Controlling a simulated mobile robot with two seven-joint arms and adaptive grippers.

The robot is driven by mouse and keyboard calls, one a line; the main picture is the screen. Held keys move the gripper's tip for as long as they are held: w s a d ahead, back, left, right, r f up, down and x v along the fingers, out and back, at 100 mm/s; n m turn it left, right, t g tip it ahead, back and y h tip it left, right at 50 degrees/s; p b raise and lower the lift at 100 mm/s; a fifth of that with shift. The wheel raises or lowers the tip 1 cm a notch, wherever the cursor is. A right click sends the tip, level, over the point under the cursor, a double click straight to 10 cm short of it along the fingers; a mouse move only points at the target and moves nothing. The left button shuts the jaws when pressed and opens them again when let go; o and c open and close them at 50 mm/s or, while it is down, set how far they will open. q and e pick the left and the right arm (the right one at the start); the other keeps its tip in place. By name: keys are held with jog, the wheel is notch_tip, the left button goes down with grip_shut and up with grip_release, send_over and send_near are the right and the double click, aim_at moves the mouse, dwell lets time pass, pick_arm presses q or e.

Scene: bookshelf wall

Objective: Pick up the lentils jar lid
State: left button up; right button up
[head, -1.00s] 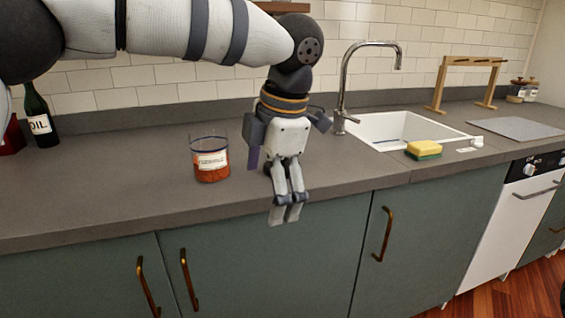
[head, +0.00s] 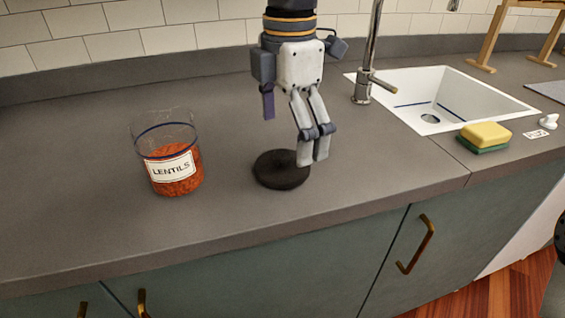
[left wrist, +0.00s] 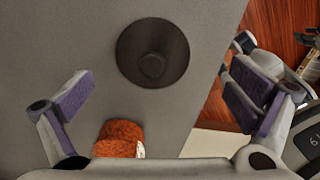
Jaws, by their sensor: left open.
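The lentils jar lid (head: 278,172) is a dark round disc lying flat on the grey counter, right of the jar. In the left wrist view the lid (left wrist: 153,53) shows a small knob at its middle, facing the camera. The open glass lentils jar (head: 172,158) holds orange lentils and stands upright; its contents also show in the left wrist view (left wrist: 118,139). My left gripper (head: 313,164) is open and empty beside the lid's right edge in the head view, pointing down. Whether it touches the lid cannot be told.
A white sink (head: 450,98) with a tap (head: 370,60) is at the right. A yellow and green sponge (head: 484,137) lies by its front edge. The counter's front edge (head: 230,240) is close to the lid. The counter behind the jar is clear.

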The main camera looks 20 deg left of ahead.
aim_at(286, 152)
pick_arm(q)
jog(key=f, duration=0.5)
jog(key=shift+w+a+f, duration=0.25)
jog(key=shift+w+f, duration=0.05)
jog(key=shift+w, duration=0.1)
jog(key=c, duration=1.2)
jog(key=shift+c, duration=0.2)
